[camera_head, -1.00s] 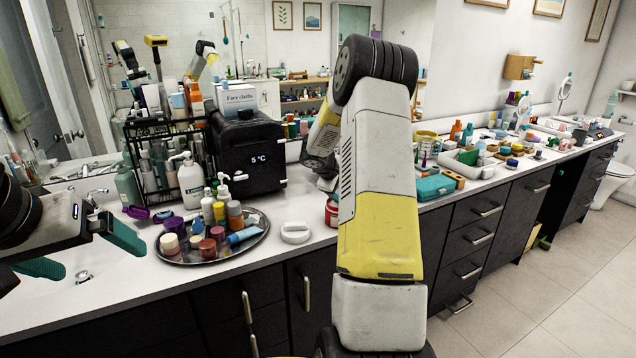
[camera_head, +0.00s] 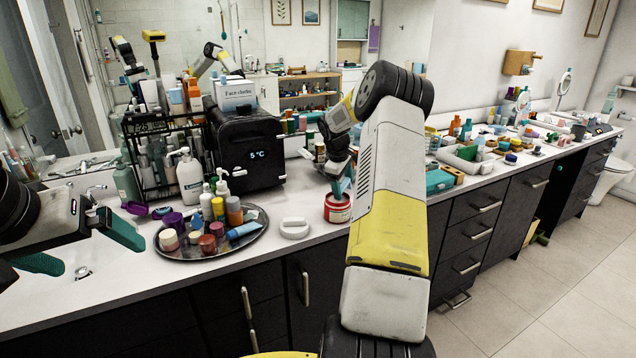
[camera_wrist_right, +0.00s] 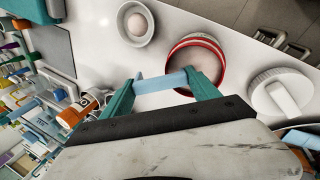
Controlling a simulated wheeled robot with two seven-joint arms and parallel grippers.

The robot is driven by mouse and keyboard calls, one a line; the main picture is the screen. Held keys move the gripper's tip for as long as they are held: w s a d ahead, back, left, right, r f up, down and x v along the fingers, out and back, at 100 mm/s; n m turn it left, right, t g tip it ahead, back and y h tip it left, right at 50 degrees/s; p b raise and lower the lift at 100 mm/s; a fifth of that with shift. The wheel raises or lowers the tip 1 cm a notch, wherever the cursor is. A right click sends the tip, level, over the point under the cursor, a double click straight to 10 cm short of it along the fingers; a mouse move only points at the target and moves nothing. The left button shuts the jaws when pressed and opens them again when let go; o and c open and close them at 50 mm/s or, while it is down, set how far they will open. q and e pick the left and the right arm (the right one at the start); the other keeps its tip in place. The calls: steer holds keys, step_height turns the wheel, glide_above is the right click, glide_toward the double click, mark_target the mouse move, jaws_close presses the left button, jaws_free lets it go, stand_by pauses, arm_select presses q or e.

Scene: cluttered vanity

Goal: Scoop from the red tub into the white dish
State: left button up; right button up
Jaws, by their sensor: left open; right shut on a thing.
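The red tub (camera_head: 338,214) stands open near the counter's front edge, beside my right forearm. In the right wrist view the tub (camera_wrist_right: 221,50) shows a red rim and pale pinkish contents. My right gripper (camera_wrist_right: 155,84) is shut on a light blue tool (camera_wrist_right: 160,83) held across its fingers, in front of and partly over the tub. Whether the tool touches the contents I cannot tell. The white dish (camera_wrist_right: 150,36) stands beside the tub with a pale round mound in it; my arm seems to hide it in the head view. My left gripper (camera_head: 88,250) is open and empty over the sink area.
A white lid (camera_head: 294,228) lies left of the tub; it also shows in the right wrist view (camera_wrist_right: 272,97). A round metal tray (camera_head: 195,258) of bottles and jars is further left. A black box (camera_head: 248,150) stands behind. A teal case (camera_head: 438,181) lies right of my arm.

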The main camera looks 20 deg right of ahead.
steer(key=shift+w+d+f+g+y, duration=0.3)
steer(key=shift+g+y, duration=0.25)
steer(key=shift+y, duration=0.25)
steer(key=shift+w+d+f+g+y, duration=0.2)
steer(key=shift+d+f+g+y, duration=0.15)
steer(key=shift+g+y, duration=0.35)
steer(key=shift+r, duration=2.55)
steer(key=shift+s+a+r+t+h, duration=0.2)
steer(key=shift+r+t+h, duration=0.15)
steer(key=shift+t, duration=0.2)
steer(key=shift+f, duration=0.1)
steer(key=shift+w+d+f+g+y, duration=0.2)
steer(key=shift+f+g+y, duration=0.1)
steer(key=shift+g+y, duration=0.15)
steer(key=shift+r, duration=0.1)
